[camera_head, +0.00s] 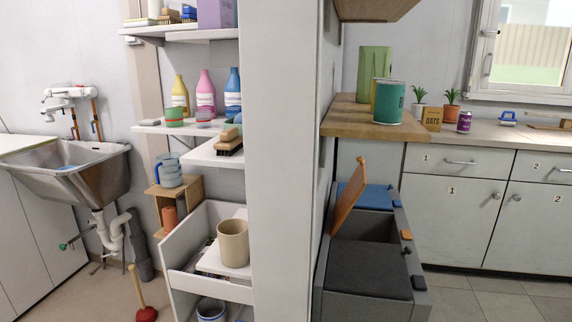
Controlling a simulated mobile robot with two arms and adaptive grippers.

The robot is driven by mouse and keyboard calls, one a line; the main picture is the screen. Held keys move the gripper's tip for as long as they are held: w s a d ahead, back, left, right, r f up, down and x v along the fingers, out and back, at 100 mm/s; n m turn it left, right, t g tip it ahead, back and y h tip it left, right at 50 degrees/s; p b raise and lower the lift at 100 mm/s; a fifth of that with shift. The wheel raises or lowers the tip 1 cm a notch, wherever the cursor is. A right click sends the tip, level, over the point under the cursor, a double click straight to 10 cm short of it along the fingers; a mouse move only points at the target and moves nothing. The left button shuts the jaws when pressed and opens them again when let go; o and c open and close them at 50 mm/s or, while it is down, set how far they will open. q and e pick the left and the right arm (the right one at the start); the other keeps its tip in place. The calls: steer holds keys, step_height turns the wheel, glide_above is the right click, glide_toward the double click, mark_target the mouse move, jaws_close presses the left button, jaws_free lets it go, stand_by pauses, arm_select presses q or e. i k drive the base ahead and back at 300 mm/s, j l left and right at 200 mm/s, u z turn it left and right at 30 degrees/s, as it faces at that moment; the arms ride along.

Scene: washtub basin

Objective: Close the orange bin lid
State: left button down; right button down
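The orange bin lid (348,192) stands open, tilted up from the left side of a grey bin unit (408,270) on the floor right of centre. Under it the middle compartment (364,225) is open and I see its dark inside. A small orange piece (406,235) sits on the right rim beside this compartment. The blue lid (372,197) behind and the dark grey lid (368,267) in front both lie flat. Neither of my grippers is in view.
A white wall panel (282,160) stands just left of the bin. A wooden shelf (352,122) with canisters juts out above it. Cabinets (450,205) stand to the right, with free tiled floor (505,295) in front. A plunger (146,312) stands at lower left.

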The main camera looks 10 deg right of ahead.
mark_target(358, 182)
steer(key=i+l+u, duration=0.1)
steer(key=l+u, duration=0.3)
steer(key=l, duration=0.2)
steer(key=l+u, duration=0.4)
steer(key=l, duration=0.15)
steer(key=l+u, duration=0.4)
steer(key=l, duration=0.2)
